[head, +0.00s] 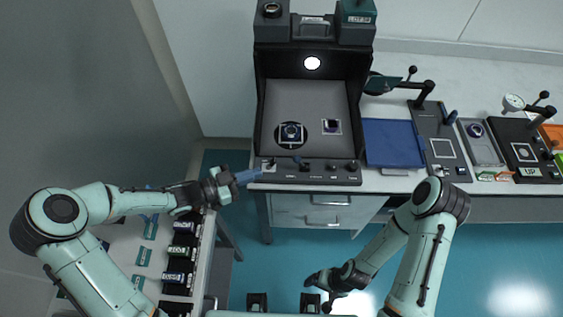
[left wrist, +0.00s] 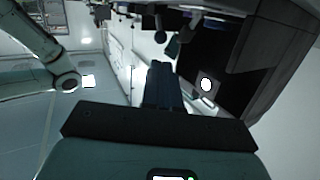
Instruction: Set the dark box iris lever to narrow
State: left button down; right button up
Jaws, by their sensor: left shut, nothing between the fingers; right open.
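The dark box (head: 258,115) stands open-fronted on the bench, with a lit round spot on its back wall. Its front control strip (head: 318,179) carries several small dark knobs or levers and labels too small to read. A small lever on a pale plate (head: 269,164) sits at the strip's left end; I cannot tell its setting or whether it is the iris lever. My left gripper (head: 257,173) is shut and empty, its blue fingers at the strip's left end; contact is unclear. The shut fingers also show in the left wrist view (left wrist: 162,85). My right gripper (head: 318,283) is open, low over the floor.
Inside the box lie a round dark piece (head: 291,133) and a small square piece (head: 331,126). A blue tray (head: 393,144) and black fixtures with arms (head: 437,140) stand to the right. A side table (head: 128,235) with labelled blocks is at left. The floor in front is clear.

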pick_arm(q)
send_near(299, 161)
jog(key=x, duration=0.3)
jog(key=w+x, duration=0.1)
jog(key=x, duration=0.1)
jog(key=shift+w+f, duration=0.15)
jog(key=shift+f, duration=0.15)
jog(key=shift+r, duration=0.1)
